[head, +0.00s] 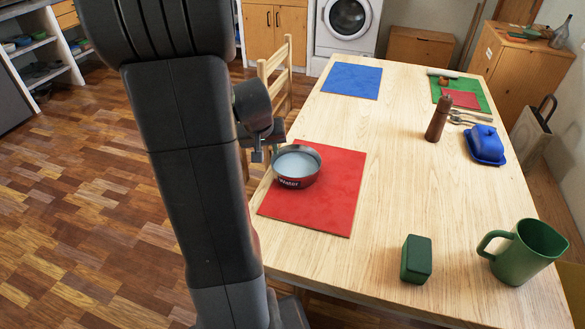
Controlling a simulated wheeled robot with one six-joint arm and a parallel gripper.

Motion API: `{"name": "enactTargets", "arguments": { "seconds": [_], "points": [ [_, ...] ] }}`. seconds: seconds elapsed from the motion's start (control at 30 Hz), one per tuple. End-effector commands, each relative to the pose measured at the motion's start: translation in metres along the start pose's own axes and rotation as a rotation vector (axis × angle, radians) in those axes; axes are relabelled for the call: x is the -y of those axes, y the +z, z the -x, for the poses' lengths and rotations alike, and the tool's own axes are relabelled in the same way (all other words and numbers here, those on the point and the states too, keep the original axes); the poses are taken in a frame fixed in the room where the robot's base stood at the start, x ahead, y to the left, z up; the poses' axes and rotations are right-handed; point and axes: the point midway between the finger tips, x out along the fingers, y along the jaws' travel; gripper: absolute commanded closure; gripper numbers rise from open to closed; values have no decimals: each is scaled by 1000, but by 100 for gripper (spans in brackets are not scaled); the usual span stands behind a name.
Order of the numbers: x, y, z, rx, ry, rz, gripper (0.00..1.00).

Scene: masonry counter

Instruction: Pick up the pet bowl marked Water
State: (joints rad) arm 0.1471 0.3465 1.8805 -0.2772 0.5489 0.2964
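The pet bowl marked Water (296,181) is dark red with white lettering on its front and a pale inside. It stands upright on the red placemat (333,202), near the left edge of the wooden table. My gripper (262,152) is just left of the bowl and a little above its rim in the picture, partly hidden behind my own arm. It looks apart from the bowl, and no object shows in it. The gap between its fingers is not clear.
A green block (416,260) and a green mug (525,252) stand at the near right. A brown pepper mill (437,120), blue butter dish (486,146) and blue mat (352,80) lie farther back. A wooden chair (275,75) stands at the table's left side. The table's middle is clear.

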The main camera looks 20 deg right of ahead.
Motion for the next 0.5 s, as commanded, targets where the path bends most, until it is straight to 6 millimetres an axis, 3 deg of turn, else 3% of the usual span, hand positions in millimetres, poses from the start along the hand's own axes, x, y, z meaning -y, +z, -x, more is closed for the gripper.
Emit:
{"name": "enactTargets", "arguments": {
  "seconds": [0.2,0.5],
  "points": [
    [-1,1,-36,3,1,-1,72],
    [-2,2,-55,3,0,-1,72]
  ]
}}
